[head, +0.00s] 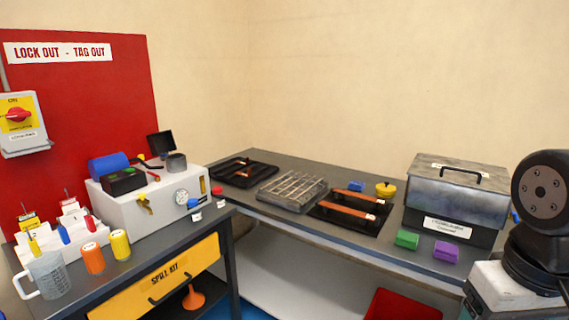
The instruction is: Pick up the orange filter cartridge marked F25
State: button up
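An orange cylindrical cartridge (93,260) with a pale top stands upright on the left bench in the head view. Its marking is too small to read. A yellow cartridge (120,245) of similar shape stands just right of it. A clear measuring jug (49,277) with a white handle stands close on its left. My gripper is not in view; only a part of my arm shows at the right edge, far from the cartridge.
Behind the cartridges are a white rack (67,235) with colored items and a white machine (160,210). A yellow spill kit drawer (165,284) is below. The right bench holds a wire rack (291,190), orange bars (350,209) and a metal box (455,192).

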aim_at(91, 254)
jog(key=u, duration=2.75)
jog(key=i, duration=2.3)
jog(key=z, duration=2.6)
